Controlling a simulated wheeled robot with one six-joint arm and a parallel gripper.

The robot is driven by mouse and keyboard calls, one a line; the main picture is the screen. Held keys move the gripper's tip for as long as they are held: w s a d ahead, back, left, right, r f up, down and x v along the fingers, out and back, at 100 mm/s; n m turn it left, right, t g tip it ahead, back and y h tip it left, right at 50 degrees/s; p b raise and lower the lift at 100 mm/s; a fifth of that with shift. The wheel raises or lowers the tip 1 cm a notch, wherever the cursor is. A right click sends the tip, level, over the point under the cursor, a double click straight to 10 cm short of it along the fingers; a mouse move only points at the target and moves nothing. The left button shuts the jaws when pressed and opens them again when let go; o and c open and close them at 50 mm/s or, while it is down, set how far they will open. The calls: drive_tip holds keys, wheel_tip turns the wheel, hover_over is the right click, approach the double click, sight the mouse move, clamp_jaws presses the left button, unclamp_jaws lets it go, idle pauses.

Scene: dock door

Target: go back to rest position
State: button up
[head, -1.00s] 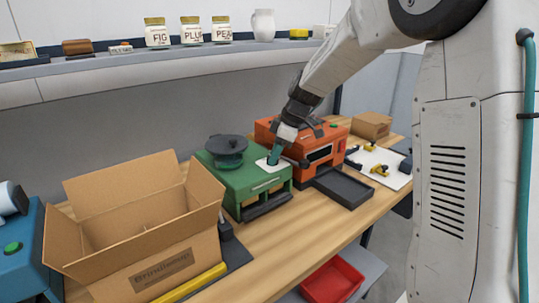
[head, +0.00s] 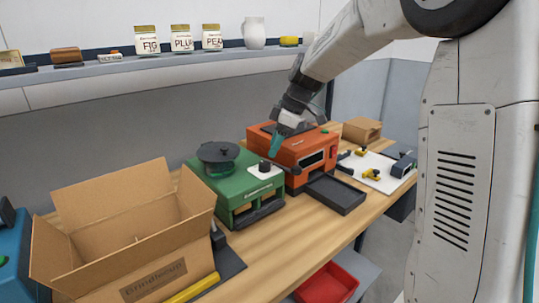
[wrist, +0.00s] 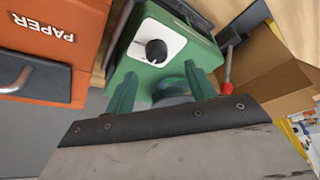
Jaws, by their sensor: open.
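My gripper (head: 277,144) is open and empty. In the head view it hangs above the bench, in front of the orange machine and beside the green machine (head: 236,184). In the wrist view my gripper's two green fingers (wrist: 158,92) are spread apart, with the green machine (wrist: 189,60) beyond them. A black knob (head: 265,167) on a white plate tops the green machine; it also shows in the wrist view (wrist: 156,51). Nothing is between the fingers.
The orange machine (head: 299,154) stands right of the green one, with a dark tray (head: 335,193) before it. An open cardboard box (head: 122,215) stands at left. A shelf (head: 150,80) with jars runs above. A red bin (head: 328,284) sits below the bench.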

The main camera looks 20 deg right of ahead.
drive_tip(key=shift+s+d+r, duration=0.1)
drive_tip(key=shift+d+r, duration=0.1)
drive_tip(key=shift+r, duration=0.45)
drive_tip(key=s+a+m+h, duration=0.1)
drive_tip(key=s+m, duration=0.5)
drive_tip(key=s, duration=1.2)
drive_tip(key=s+a+m+h, duration=0.1)
drive_tip(key=s+m+h, duration=0.2)
drive_tip(key=s, duration=1.5)
drive_tip(key=f+m, duration=0.1)
drive_tip(key=m, duration=0.2)
drive_tip(key=shift+s+m, duration=0.25)
drive_tip(key=shift+m, duration=0.15)
drive_tip(key=shift+a, duration=0.1)
